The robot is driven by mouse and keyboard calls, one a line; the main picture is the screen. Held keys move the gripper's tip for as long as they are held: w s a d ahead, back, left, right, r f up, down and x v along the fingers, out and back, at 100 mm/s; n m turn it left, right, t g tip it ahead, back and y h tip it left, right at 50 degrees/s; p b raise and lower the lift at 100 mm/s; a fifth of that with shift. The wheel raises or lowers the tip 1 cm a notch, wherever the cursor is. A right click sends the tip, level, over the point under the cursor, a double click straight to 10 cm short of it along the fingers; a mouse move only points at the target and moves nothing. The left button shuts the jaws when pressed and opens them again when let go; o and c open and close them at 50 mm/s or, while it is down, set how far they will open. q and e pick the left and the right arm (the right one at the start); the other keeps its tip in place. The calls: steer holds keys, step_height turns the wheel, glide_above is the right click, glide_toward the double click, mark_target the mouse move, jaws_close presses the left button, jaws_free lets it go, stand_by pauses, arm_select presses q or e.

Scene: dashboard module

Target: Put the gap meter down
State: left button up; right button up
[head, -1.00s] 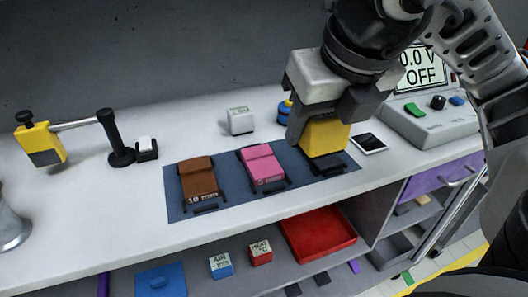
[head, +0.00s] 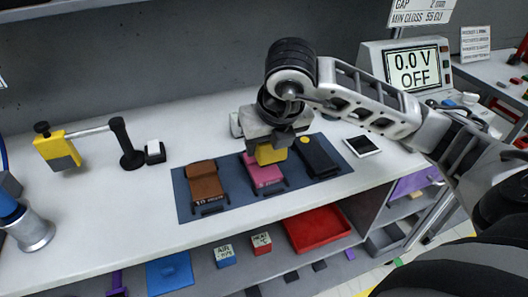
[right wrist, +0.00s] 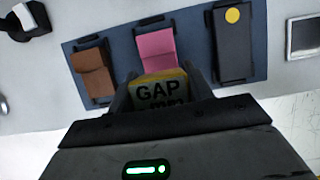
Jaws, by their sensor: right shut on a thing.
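My right gripper (head: 268,148) is shut on the gap meter, a yellow and dark block (head: 268,155). In the right wrist view the meter (right wrist: 160,97) shows the word GAP between the two fingers. The meter is at the pink module (head: 264,177) and hides its far part in the head view. I cannot tell whether they touch. The pink module lies in the middle of the dark blue mat (head: 232,197), between a brown module (head: 206,183) and a dark module with a yellow dot (head: 318,157). My left gripper is not in view.
A yellow tool (head: 57,150) on a black-posted stand (head: 127,145) is at the left. A white-and-black flat item (head: 363,146) lies right of the mat. A meter console (head: 415,67) reads 0.0 V OFF. A red tray (head: 318,228) is on the shelf below.

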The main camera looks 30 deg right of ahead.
mark_target(264, 155)
steer(key=shift+w+f, duration=0.5)
steer(key=shift+f, duration=0.05)
step_height(264, 155, down, 3)
steer(key=shift+w+f+p, duration=0.1)
steer(key=shift+w+p, duration=0.05)
steer(key=shift+p, duration=0.25)
steer(key=shift+f, duration=0.25)
steer(key=o, duration=1.1)
steer(key=shift+r, duration=0.3)
steer(key=v, duration=1)
steer(key=shift+a+r, duration=0.1)
steer(key=shift+r, duration=0.15)
steer(key=shift+s+r, duration=0.45)
steer(key=shift+r, duration=0.05)
